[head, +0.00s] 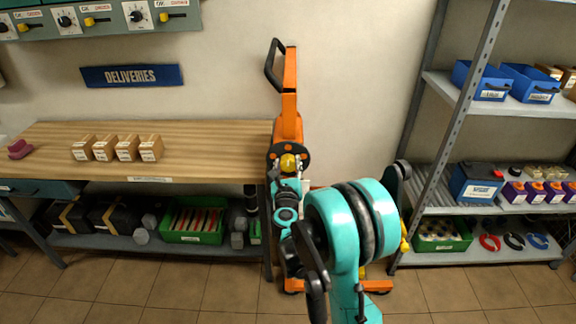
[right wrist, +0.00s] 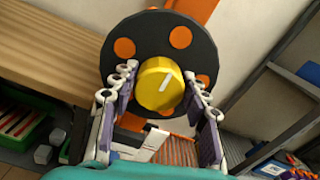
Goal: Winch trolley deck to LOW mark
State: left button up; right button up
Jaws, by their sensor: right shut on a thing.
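The orange winch trolley (head: 289,105) stands against the wall between the bench and the shelf. Its winch has a black disc with orange dots (right wrist: 120,70) and a yellow knob (head: 287,162) at the centre. In the right wrist view the yellow knob (right wrist: 160,85) carries a white line slanting up to the right. My right gripper (head: 287,172) reaches the winch; its two fingers (right wrist: 162,95) are shut on the yellow knob, one on each side. My arm hides much of the lower trolley; I cannot make out the deck's height or a LOW mark. My left gripper is not in view.
A wooden bench (head: 210,135) with several small boxes stands close on the left, a green crate (head: 193,238) beneath it. A metal shelf (head: 520,207) with blue bins and a battery stands on the right. Tiled floor (head: 150,295) is clear in front of the bench.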

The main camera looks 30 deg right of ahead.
jog(key=o, duration=1.2)
jog(key=shift+c, duration=0.2)
jog(key=v, duration=1.2)
